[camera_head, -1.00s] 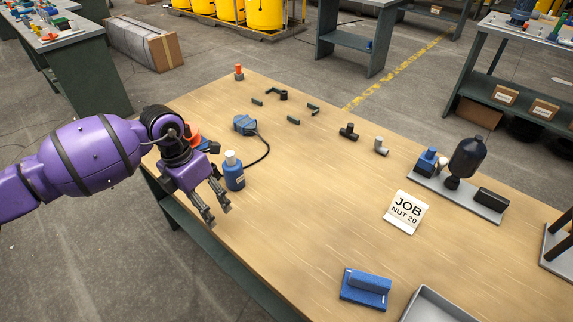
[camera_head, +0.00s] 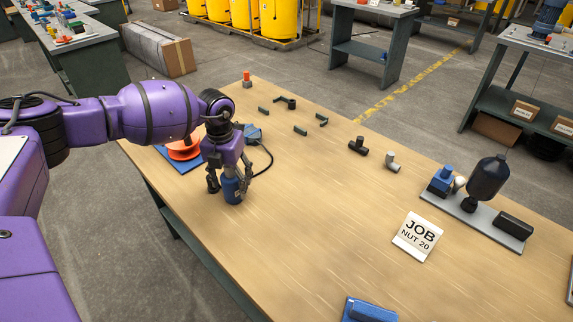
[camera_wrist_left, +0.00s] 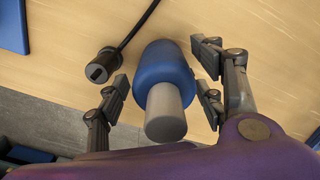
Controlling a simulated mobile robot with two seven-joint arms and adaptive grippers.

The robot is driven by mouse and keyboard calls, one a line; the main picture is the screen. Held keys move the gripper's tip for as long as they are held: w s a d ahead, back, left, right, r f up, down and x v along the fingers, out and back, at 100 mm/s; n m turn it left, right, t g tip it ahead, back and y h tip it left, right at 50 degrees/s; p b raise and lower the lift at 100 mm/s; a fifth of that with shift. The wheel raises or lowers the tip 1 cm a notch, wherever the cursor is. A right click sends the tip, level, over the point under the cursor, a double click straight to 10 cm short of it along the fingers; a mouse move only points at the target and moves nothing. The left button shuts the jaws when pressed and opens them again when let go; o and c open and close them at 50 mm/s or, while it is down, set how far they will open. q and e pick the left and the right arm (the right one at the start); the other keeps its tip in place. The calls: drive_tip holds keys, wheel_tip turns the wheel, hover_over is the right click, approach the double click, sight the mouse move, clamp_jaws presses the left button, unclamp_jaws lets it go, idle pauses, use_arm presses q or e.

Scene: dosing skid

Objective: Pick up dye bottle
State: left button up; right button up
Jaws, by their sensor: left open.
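The dye bottle (camera_head: 232,190) is blue with a pale cap and stands upright near the left edge of the wooden table. The gripper hides its upper part in the head view. In the left wrist view the bottle (camera_wrist_left: 164,72) shows its grey-white cap toward the camera, between the fingers. My left gripper (camera_head: 229,186) is open, pointing down, with a finger on each side of the bottle. In the left wrist view the left gripper (camera_wrist_left: 160,95) has a visible gap on its left side; the right fingers are nearer the bottle. My right gripper is not in view.
A blue device (camera_head: 252,133) with a black cable lies just behind the bottle; the cable end (camera_wrist_left: 102,66) shows near the fingers. The JOB sign (camera_head: 417,236) stands to the right.

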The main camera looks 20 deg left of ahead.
use_arm(q)
wheel_tip(320, 180, down, 3)
drive_tip(key=shift+r, duration=0.1)
drive_tip(key=shift+c, duration=0.5)
drive_tip(key=shift+r, duration=0.1)
drive_tip(key=c, duration=1.3)
